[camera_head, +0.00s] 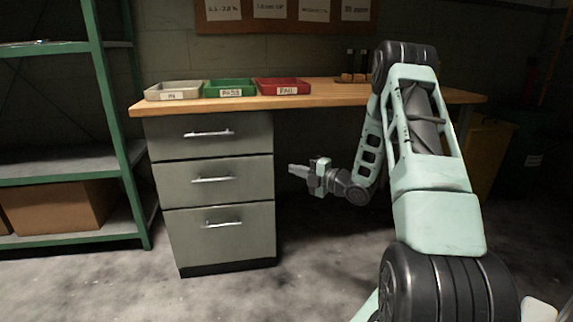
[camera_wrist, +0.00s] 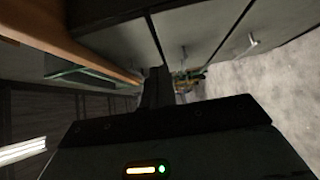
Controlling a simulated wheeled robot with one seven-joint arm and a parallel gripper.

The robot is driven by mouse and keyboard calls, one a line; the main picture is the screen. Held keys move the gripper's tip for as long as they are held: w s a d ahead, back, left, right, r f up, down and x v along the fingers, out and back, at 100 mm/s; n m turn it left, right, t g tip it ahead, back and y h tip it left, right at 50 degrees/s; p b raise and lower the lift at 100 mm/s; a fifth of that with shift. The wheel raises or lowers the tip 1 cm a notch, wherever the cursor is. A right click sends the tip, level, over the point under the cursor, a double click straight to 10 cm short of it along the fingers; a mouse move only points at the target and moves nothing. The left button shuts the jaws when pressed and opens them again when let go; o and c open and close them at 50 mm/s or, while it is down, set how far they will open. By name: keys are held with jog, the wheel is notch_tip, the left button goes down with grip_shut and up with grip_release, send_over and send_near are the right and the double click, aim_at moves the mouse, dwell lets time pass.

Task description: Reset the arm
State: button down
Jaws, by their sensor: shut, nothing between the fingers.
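My gripper (camera_head: 297,170) is at the end of my folded arm (camera_head: 428,140), in the middle of the head view. It points left, level with the middle drawer of the grey cabinet, just right of the cabinet's front in the picture. Its fingers are shut and hold nothing. In the wrist view my gripper's fingers (camera_wrist: 157,88) appear as one dark narrow shape. The wrist view is turned, with the drawer fronts (camera_wrist: 190,35) at the top.
A wooden workbench (camera_head: 330,92) bears a grey IN tray (camera_head: 173,96), a green PASS tray (camera_head: 230,93) and a red FAIL tray (camera_head: 283,92). The grey drawer cabinet (camera_head: 165,178) is closed. A green shelf rack (camera_head: 105,110) stands left. The concrete floor (camera_head: 290,285) in front is clear.

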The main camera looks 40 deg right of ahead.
jog(key=shift+s+d, duration=0.1)
jog(key=shift+s, duration=0.55)
